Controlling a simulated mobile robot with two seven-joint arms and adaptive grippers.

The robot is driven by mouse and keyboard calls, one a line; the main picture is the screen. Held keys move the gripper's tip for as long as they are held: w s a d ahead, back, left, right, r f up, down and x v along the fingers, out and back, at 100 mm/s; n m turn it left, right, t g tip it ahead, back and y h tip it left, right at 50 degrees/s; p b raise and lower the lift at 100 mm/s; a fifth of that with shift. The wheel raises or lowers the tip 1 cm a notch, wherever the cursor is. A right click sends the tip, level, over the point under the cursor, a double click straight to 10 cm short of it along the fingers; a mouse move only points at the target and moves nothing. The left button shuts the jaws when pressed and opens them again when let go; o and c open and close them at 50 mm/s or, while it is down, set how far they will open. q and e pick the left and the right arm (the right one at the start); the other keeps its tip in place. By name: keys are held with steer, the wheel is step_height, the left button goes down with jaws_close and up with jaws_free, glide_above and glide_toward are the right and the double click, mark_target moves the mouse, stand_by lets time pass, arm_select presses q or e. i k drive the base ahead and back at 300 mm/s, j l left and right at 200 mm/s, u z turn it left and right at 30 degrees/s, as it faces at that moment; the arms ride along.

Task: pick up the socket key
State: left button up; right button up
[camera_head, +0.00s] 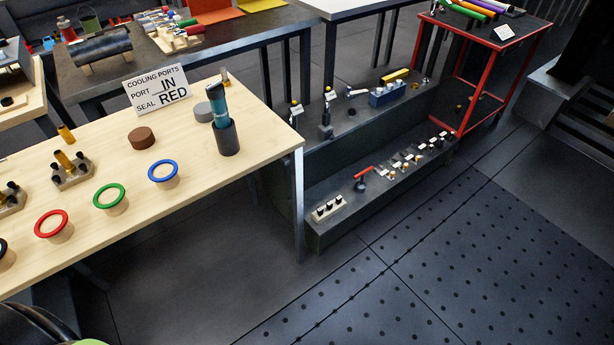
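No object is labelled as the socket key. A teal-handled tool (218,103) stands nearly upright in a dark cylindrical holder (228,139) near the right end of the pale wooden table (190,205); it looks most like the key, but its lower end is hidden in the holder. A red-handled piece (363,172) sits on the lower dark step; I cannot tell what it is. Neither of my grippers is in view.
The wooden table bears red (51,224), green (109,196) and blue (163,171) rings, a brown puck (142,138) and a sign (157,90). Dark steps (395,185) with small fittings stand right of it. Open floor (430,270) lies in front of the steps.

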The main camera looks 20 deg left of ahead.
mark_target(359, 187)
steer(key=u, duration=0.25)
steer(key=i+l+u, duration=0.45)
steer(key=l, duration=0.25)
steer(key=i+l+u, duration=0.45)
steer(key=l, duration=0.4)
